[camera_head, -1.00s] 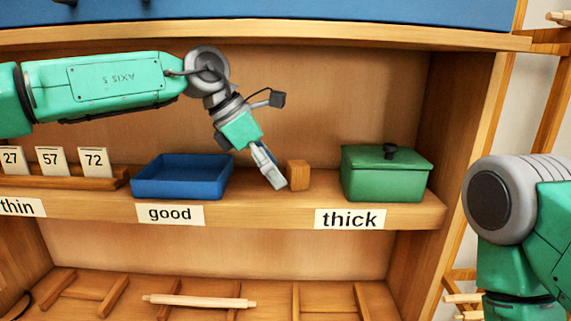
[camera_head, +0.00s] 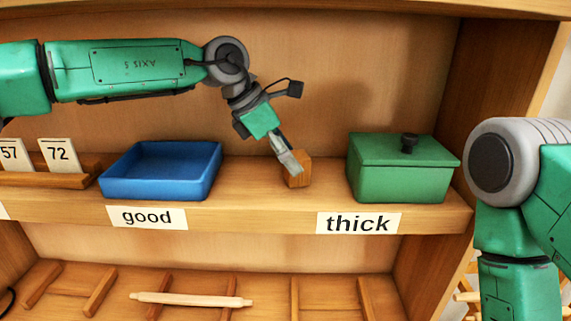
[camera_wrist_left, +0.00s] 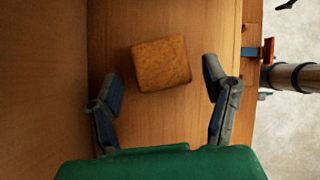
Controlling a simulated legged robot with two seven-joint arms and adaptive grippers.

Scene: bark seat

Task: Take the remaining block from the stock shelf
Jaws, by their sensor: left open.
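A small brown wooden block (camera_head: 299,171) stands on the shelf (camera_head: 255,200) between the blue tray and the green box. My left gripper (camera_head: 289,166) is at the block, its fingers angled down and partly covering it in the head view. In the left wrist view the block (camera_wrist_left: 161,64) lies ahead of the open fingers (camera_wrist_left: 162,88), between their lines and apart from both. My right gripper is out of view; only part of the right arm shows at the right edge.
An empty blue tray (camera_head: 161,171) sits above the label "good". A lidded green box (camera_head: 402,168) sits above the label "thick". Number cards (camera_head: 59,155) stand in a wooden holder at left. A wooden rod (camera_head: 191,300) lies on the lower level.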

